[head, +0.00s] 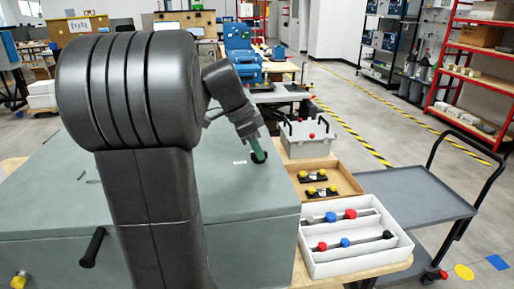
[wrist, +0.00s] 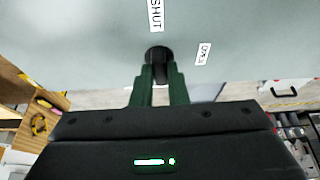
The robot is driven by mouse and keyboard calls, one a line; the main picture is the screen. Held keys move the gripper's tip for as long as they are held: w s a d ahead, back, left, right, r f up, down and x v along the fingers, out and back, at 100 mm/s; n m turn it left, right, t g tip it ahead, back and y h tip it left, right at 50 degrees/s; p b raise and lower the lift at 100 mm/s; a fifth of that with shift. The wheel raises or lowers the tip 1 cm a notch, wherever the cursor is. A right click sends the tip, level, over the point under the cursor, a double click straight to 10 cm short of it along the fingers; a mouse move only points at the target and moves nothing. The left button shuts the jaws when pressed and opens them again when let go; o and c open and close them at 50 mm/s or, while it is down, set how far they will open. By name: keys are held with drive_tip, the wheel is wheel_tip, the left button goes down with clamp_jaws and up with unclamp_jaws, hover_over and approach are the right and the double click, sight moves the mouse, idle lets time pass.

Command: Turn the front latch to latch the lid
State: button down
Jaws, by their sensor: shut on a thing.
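The grey-green lid (head: 230,190) lies flat on the large analyser housing and looks closed. The front latch is a black knob (wrist: 157,53) on that surface. My gripper (wrist: 158,76) has its two green fingers shut on the knob, one on each side. In the head view my gripper (head: 258,150) reaches down to the latch near the far right edge of the lid. A "SHUT" label (wrist: 155,14) stands just beyond the knob, and an "OPEN" label (wrist: 203,54) lies to its right. The knob's lower part is hidden between the fingers.
A white tray (head: 310,257) with red and blue knobbed rods, a wooden tray (head: 345,182) and a grey box (head: 308,139) stand right of the housing. A grey cart (head: 420,200) is farther right. My arm hides part of the lid.

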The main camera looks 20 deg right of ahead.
drive_tip(key=shift+m, duration=0.4)
drive_tip(key=c, duration=1.4)
unclamp_jaws()
drive_tip(key=shift+c, duration=0.2)
drive_tip(key=shift+r, duration=0.1)
drive_tip(key=v, duration=1.3)
drive_tip(key=shift+r+p, duration=0.3)
drive_tip(key=shift+w, duration=0.1)
drive_tip(key=x, duration=1.3)
drive_tip(key=shift+f, duration=0.4)
